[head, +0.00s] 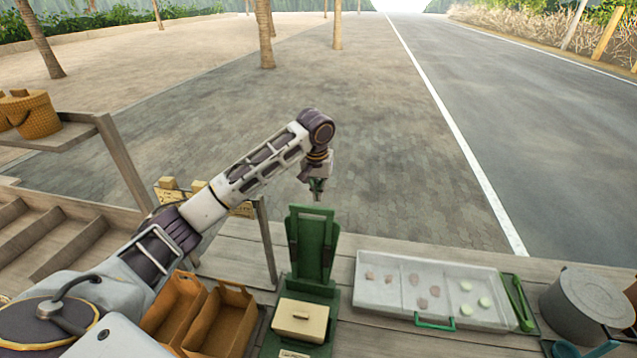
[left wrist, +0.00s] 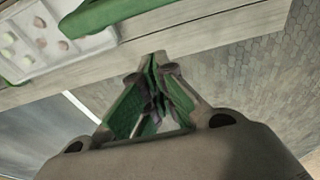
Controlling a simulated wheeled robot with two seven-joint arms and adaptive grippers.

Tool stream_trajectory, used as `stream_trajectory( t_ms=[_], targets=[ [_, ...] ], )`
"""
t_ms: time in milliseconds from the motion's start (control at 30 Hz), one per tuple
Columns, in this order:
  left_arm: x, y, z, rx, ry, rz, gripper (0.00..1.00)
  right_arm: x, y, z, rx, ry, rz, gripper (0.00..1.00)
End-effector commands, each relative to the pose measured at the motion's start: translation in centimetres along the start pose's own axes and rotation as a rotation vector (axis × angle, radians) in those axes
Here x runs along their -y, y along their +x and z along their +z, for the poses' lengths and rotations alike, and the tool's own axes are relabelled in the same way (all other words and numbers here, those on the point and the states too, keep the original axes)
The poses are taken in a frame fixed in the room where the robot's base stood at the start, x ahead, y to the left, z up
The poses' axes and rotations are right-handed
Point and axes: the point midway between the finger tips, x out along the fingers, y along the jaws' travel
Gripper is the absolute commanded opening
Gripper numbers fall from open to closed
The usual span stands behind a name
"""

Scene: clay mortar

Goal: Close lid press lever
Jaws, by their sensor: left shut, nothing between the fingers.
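A green press (head: 330,294) stands on the wooden counter at the bottom middle of the head view. Its green lid (head: 311,262) stands raised, roughly upright, at the back of the base. A cream block with a small grip (head: 300,320) sits on the front of the base. My left gripper (head: 318,196) is shut and empty, pointing down just above and behind the lid's top edge. The left wrist view shows its fingers (left wrist: 156,62) together, with a green part, probably of the press, at the top edge. I cannot tell whether the gripper touches the lid. My right gripper is out of view.
A white tray (head: 385,296) with pinkish and pale green pieces lies right of the press, with green tongs (head: 517,300) beside it. A grey pot (head: 580,305) is farther right. Brown boxes (head: 222,320) stand left of the press. Open paving lies behind the counter.

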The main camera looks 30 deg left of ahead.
Motion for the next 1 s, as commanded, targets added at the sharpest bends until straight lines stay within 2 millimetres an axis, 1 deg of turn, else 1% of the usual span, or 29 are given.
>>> stream_trajectory(
  t_ms=[300,500,1000],
  targets=[
    [0.1,-0.9,2.2,0.0,-0.001,-0.002,0.0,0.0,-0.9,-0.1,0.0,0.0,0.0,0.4],
    [0.0,-1.2,3.0,0.001,0.0,0.0,0.0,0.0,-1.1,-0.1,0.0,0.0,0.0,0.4],
    [0.0,-1.2,3.1,-0.002,-0.001,0.0,0.0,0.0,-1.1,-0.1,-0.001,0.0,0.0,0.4]
  ],
)
